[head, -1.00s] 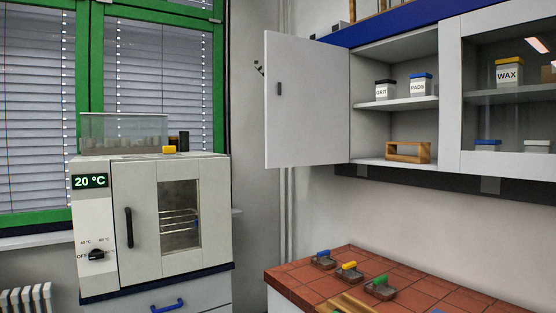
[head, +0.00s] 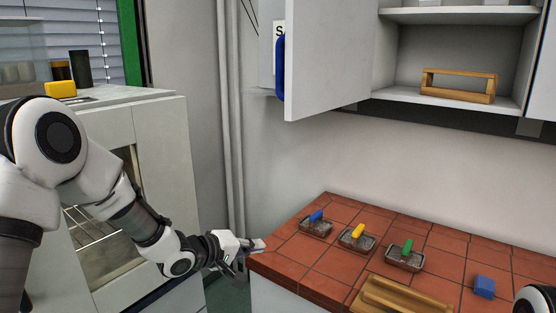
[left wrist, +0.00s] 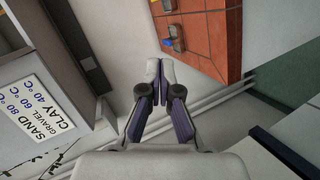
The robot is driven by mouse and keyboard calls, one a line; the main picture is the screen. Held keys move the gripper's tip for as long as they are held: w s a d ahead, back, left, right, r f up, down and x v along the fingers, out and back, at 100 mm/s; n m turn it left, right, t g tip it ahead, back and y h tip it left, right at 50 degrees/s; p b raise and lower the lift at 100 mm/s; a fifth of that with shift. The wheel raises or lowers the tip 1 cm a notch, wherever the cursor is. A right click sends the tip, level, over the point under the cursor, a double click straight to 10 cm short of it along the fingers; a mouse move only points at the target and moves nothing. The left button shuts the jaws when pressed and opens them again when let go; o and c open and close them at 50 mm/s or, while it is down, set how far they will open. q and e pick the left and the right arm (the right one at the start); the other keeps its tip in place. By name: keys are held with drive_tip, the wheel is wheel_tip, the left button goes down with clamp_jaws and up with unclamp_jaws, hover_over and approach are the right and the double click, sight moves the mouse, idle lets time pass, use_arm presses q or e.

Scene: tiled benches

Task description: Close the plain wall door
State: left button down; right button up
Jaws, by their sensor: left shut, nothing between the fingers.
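The plain wall door (head: 335,60) is a pale panel on the wall cabinet, standing open and swung out from its left side. The blue handle (head: 280,68) shows at the door's free edge, on its far side. The door's top is cut off by the picture. My left gripper (head: 258,245) is low, beside the tiled bench's left corner, well below the door and apart from it. In the left wrist view, its fingers (left wrist: 160,80) are together with nothing between them. My right gripper is not in view.
The open cabinet (head: 450,50) holds a wooden rack (head: 457,85). The red tiled bench (head: 330,258) carries several small dishes with coloured parts, a wooden tray (head: 405,298) and a blue block (head: 484,286). An oven (head: 155,125) stands left. A lettered sign (left wrist: 42,108) shows in the wrist view.

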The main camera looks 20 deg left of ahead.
use_arm(q)
drive_tip(key=a+r+n+t+h+p, duration=0.1)
drive_tip(key=a+r+t+h, duration=0.1)
drive_tip(key=r, duration=1.3)
drive_tip(key=a+r+t+h, duration=0.1)
drive_tip(key=r+h, duration=0.1)
drive_tip(key=r, duration=1.4)
drive_tip(key=shift+n, duration=0.3)
drive_tip(key=w+d+p, duration=0.1)
drive_tip(key=w+d, duration=0.1)
drive_tip(key=d, duration=0.1)
drive_tip(key=w+d+p, duration=0.1)
drive_tip(key=w+d, duration=0.1)
drive_tip(key=d, duration=0.1)
drive_tip(key=w+d+p, duration=0.1)
drive_tip(key=w+d, duration=0.1)
drive_tip(key=shift+w+d+f, duration=0.25)
drive_tip(key=shift+d, duration=0.15)
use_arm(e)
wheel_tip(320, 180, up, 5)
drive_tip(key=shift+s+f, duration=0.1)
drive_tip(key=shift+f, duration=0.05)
use_arm(q)
drive_tip(key=shift+w+f+y, duration=0.1)
drive_tip(key=shift+w+y, duration=0.05)
drive_tip(key=shift+y, duration=0.15)
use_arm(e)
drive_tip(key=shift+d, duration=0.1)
